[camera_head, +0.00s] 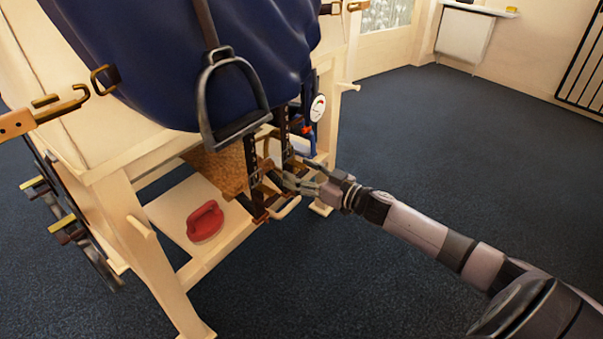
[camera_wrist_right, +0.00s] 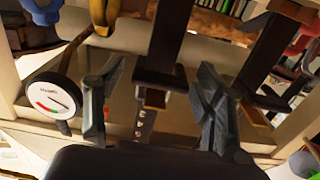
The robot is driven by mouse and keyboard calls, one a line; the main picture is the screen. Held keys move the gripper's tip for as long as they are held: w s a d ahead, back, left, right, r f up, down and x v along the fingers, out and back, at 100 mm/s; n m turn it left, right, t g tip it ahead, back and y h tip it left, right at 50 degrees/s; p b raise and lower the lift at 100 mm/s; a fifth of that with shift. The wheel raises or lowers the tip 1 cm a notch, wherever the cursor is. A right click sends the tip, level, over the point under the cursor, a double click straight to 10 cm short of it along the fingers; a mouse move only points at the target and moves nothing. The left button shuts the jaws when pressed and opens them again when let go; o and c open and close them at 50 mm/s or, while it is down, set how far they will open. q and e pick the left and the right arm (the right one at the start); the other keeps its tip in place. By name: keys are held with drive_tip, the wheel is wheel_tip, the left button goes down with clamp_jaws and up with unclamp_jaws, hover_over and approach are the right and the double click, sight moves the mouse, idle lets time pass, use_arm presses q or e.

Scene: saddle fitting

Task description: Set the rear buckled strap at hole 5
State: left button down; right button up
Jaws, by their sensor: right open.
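Two dark buckled straps hang under the blue saddle (camera_head: 190,50) in the head view, a nearer one (camera_head: 253,160) and a farther one (camera_head: 285,134). I cannot tell for sure which is the rear one. My right gripper (camera_head: 283,180) is open at their lower ends. In the right wrist view, one strap (camera_wrist_right: 168,40) runs down between the parted fingers (camera_wrist_right: 155,95). Its brass-coloured buckle (camera_wrist_right: 154,98) and a tongue with several holes (camera_wrist_right: 140,125) show there. The fingers look apart from the strap. The other strap (camera_wrist_right: 268,48) hangs to the right. Hole numbers are not readable.
A round dial gauge (camera_wrist_right: 53,97) is left of the fingers; it also shows in the head view (camera_head: 318,108). A stirrup (camera_head: 232,100) hangs above. The wooden stand (camera_head: 150,255) has a lower shelf with a red object (camera_head: 205,221). The floor (camera_head: 420,150) to the right is clear.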

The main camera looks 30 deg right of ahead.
clamp_jaws()
idle(0.7)
